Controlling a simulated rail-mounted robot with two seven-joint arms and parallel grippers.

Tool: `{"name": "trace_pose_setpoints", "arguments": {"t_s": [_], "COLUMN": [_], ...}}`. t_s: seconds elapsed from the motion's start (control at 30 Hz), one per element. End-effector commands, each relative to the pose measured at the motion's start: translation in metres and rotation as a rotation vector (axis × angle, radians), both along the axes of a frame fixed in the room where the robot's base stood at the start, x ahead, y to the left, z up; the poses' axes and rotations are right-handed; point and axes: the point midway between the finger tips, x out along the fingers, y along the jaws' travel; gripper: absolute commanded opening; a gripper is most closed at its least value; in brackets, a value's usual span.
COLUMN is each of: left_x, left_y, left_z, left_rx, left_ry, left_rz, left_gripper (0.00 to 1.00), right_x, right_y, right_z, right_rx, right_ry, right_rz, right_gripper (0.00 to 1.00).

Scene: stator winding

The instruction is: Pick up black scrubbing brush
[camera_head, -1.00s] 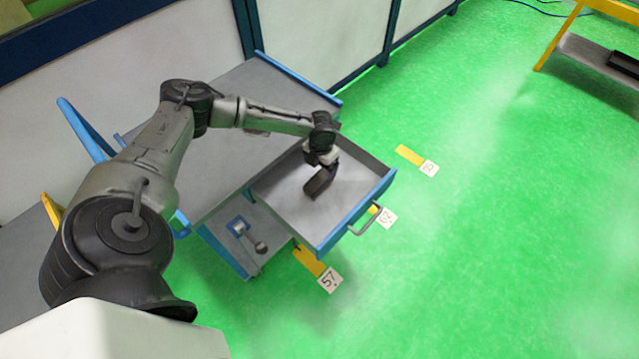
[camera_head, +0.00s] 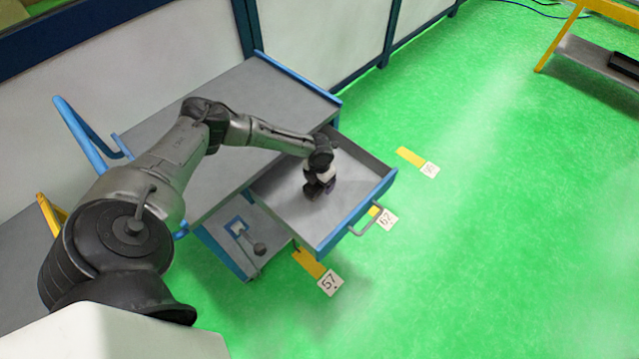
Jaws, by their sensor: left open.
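My left gripper (camera_head: 318,188) reaches down into the open grey drawer (camera_head: 350,200) of the trolley. It is open, and its fingers are low, close to the drawer floor. I cannot make out the black scrubbing brush as a separate thing. Dark shapes at the fingertips blend with the gripper, so I cannot tell whether a brush is among them. My right gripper is out of view.
The drawer has a blue front (camera_head: 358,212) with a handle (camera_head: 367,222). The trolley's grey top (camera_head: 255,100) is bare. Green floor on the right is mostly clear. A yellow-framed table (camera_head: 560,40) stands far right.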

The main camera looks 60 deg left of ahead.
Motion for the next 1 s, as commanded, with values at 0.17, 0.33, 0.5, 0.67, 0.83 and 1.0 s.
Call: {"name": "trace_pose_setpoints", "arguments": {"t_s": [0.17, 0.33, 0.5, 0.67, 0.83, 1.0], "left_x": [0.0, 0.0, 0.0001, 0.0001, 0.0003, 0.0004], "left_y": [-0.0001, -0.0001, -0.0001, 0.0, 0.0001, 0.0001], "left_z": [-0.0004, -0.0002, -0.0001, 0.0, 0.0003, 0.0004], "left_rx": [0.0, -0.001, -0.001, -0.001, -0.001, -0.001], "left_ry": [0.0, 0.0, 0.0, 0.0, -0.001, -0.001], "left_rz": [0.0, 0.0, 0.001, 0.001, 0.001, 0.001], "left_gripper": [0.83, 0.71, 0.55, 0.4, 0.26, 0.26], "right_x": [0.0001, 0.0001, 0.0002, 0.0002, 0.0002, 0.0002], "right_y": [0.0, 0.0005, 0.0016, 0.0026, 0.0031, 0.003], "right_z": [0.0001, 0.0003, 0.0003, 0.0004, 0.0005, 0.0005], "right_rx": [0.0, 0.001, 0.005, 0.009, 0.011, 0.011], "right_ry": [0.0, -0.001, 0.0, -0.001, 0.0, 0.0], "right_rz": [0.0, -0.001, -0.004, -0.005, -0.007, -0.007], "right_gripper": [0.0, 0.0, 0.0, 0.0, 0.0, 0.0]}}
